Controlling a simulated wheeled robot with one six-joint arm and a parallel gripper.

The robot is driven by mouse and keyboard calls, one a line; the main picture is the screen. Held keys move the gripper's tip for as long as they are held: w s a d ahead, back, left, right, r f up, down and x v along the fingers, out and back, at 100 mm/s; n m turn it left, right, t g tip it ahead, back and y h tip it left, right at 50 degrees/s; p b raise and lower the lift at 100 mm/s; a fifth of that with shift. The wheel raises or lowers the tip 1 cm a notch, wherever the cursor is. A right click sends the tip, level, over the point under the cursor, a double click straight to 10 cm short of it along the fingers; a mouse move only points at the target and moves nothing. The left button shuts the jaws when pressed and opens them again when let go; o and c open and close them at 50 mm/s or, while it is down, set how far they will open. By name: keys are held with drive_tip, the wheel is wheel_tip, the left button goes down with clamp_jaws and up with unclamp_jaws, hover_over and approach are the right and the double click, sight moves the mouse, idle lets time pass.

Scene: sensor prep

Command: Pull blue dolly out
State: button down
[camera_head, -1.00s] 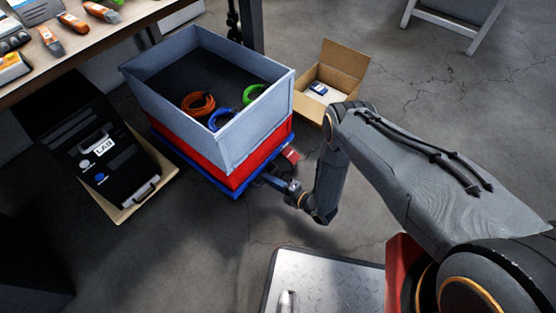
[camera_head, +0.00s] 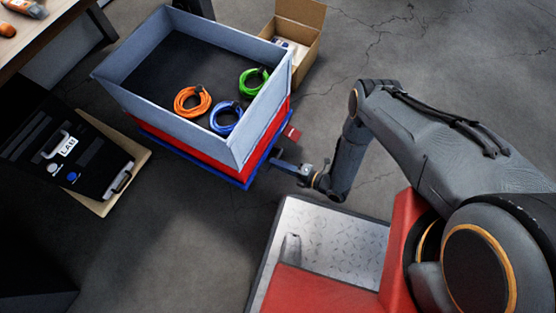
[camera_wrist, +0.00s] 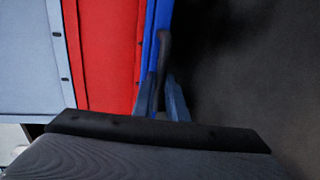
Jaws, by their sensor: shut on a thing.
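The blue dolly (camera_head: 247,185) is a low blue base under a red crate (camera_head: 226,172) and a grey bin (camera_head: 205,140). My gripper (camera_head: 281,163) is low at its right side. In the wrist view my gripper (camera_wrist: 161,90) is shut on a dark handle (camera_wrist: 163,52) beside the dolly's blue edge (camera_wrist: 155,22). The exact contact is hard to make out. Orange (camera_head: 191,101), blue (camera_head: 225,118) and green (camera_head: 253,82) cable coils lie in the bin.
A black LAB case (camera_head: 85,165) on a light board (camera_head: 108,205) stands left of the dolly. An open cardboard box (camera_head: 298,14) is behind it. A workbench (camera_head: 40,35) is at upper left. Bare floor lies in front of the dolly.

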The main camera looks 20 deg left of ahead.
drive_tip(key=c, duration=1.8)
unclamp_jaws()
drive_tip(key=p+v, duration=0.1)
drive_tip(key=v, duration=0.7)
